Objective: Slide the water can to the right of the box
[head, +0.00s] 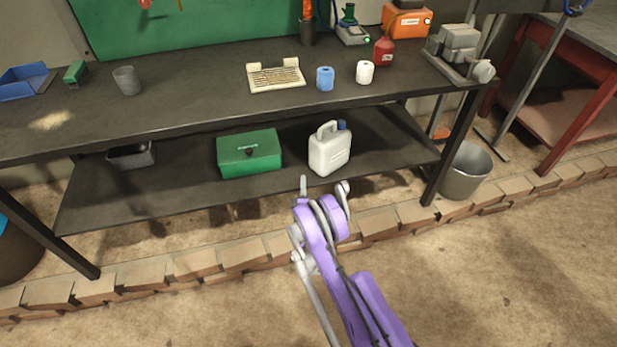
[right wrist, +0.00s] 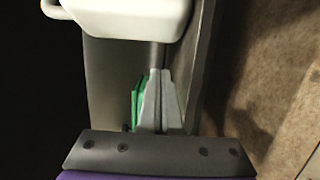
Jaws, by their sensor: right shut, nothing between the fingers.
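The white water can (head: 329,150) with a dark blue cap stands upright on the lower shelf. The green box (head: 249,153) sits on the same shelf, left of the can with a gap between. My right gripper (head: 303,184) is shut and empty, low at the front of the shelf between the box and the can. In the right wrist view its fingers (right wrist: 160,78) are together, with the can (right wrist: 135,18) just beyond the tips and part of the green box (right wrist: 138,103) behind them. I cannot tell whether the tips touch the can. My left gripper is out of view.
The lower shelf (head: 390,150) is clear right of the can up to the table leg (head: 452,150). A grey bin (head: 131,155) is at the shelf's left. The tabletop (head: 200,105) overhangs the shelf. A metal bucket (head: 466,172) stands on the floor at right.

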